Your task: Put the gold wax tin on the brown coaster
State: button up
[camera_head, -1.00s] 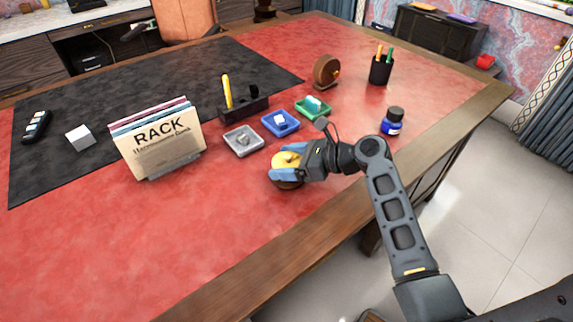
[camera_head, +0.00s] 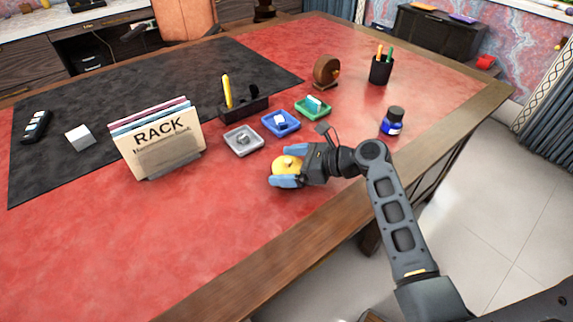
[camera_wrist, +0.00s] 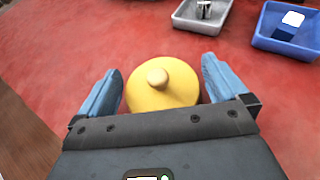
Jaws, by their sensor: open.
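The gold wax tin (camera_head: 284,162) is a round yellow lidded tin with a small knob on top, upright near the front of the red desk area. In the wrist view the tin (camera_wrist: 160,90) lies between the two blue fingers of my gripper (camera_wrist: 162,88). My gripper (camera_head: 291,166) is open around it, with red desk surface showing between each finger and the tin. The brown coaster cannot be made out now. Whatever lies directly under the tin is hidden by the tin and the near finger.
A grey tray (camera_head: 243,152), a blue tray (camera_head: 270,127) and a green tray (camera_head: 318,114) sit just behind. The RACK file holder (camera_head: 160,150) stands left, an ink bottle (camera_head: 392,122) right. The red desk (camera_head: 130,245) is clear at front left.

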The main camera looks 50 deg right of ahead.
jog(key=v, duration=1.1)
jog(key=shift+s+r, duration=0.15)
jog(key=shift+s, duration=0.25)
